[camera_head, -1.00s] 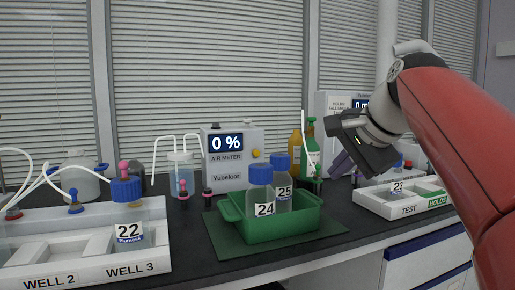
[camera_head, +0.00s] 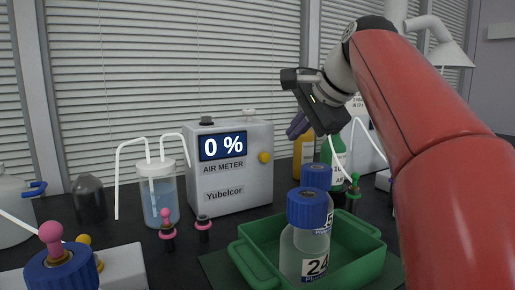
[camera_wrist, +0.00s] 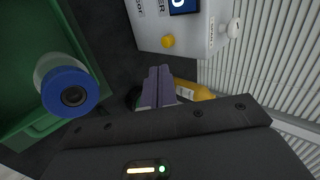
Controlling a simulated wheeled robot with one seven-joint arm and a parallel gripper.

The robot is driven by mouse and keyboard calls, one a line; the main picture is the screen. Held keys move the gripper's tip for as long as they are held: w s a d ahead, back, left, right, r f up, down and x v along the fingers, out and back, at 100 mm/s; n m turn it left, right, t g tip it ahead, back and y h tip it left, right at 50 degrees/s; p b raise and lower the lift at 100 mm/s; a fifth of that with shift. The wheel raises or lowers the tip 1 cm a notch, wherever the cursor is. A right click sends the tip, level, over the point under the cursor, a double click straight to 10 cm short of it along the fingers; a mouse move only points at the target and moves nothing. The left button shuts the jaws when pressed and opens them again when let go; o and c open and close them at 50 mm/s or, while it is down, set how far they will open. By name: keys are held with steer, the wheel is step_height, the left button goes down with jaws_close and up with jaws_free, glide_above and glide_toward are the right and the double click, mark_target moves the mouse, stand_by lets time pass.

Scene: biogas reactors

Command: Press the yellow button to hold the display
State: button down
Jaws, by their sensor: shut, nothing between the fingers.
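The yellow button (camera_head: 264,157) is a round knob on the right side of the front of the white air meter (camera_head: 230,185). My gripper (camera_head: 297,126) is shut and empty, with purple fingers, to the right of and a little above the button in the head view. In the wrist view the gripper (camera_wrist: 159,70) shows its two fingers side by side.
A green tray (camera_head: 258,264) with blue-capped bottles (camera_head: 306,240) stands in front of the meter's right side. Pink-topped plugs (camera_head: 167,230) and a beaker with tubes (camera_head: 158,190) stand left. An orange bottle (camera_head: 303,158) and a green bottle (camera_head: 334,160) stand behind my gripper.

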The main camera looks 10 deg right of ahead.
mark_target(264, 157)
steer(key=shift+w, duration=0.15)
steer(key=x, duration=1)
